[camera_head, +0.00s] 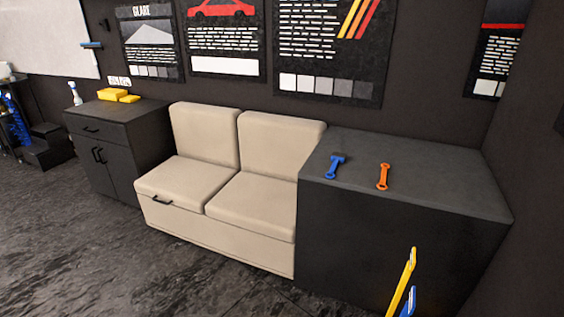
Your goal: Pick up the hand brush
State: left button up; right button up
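A small blue tool with a dark, wide head, which looks like the hand brush (336,165), lies on the dark grey top of the low cabinet (440,180) at the right. Its dark head points away toward the wall and its blue handle toward the front edge. An orange tool (383,176) with a ring-like end lies a little to its right, apart from it. Neither of my grippers shows in the head view.
A beige two-seat sofa (215,190) adjoins the cabinet's left side. A dark cabinet (115,140) with yellow blocks (118,95) and a spray bottle (75,93) stands at the left. Upright yellow and blue pieces (404,280) rise at the bottom right. The floor (90,240) in front is clear.

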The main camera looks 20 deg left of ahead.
aim_at(337, 157)
jog(key=u, duration=0.15)
jog(key=i+j+z, duration=0.1)
jog(key=z, duration=0.3)
jog(key=i+j+z, duration=0.45)
jog(key=z, duration=0.3)
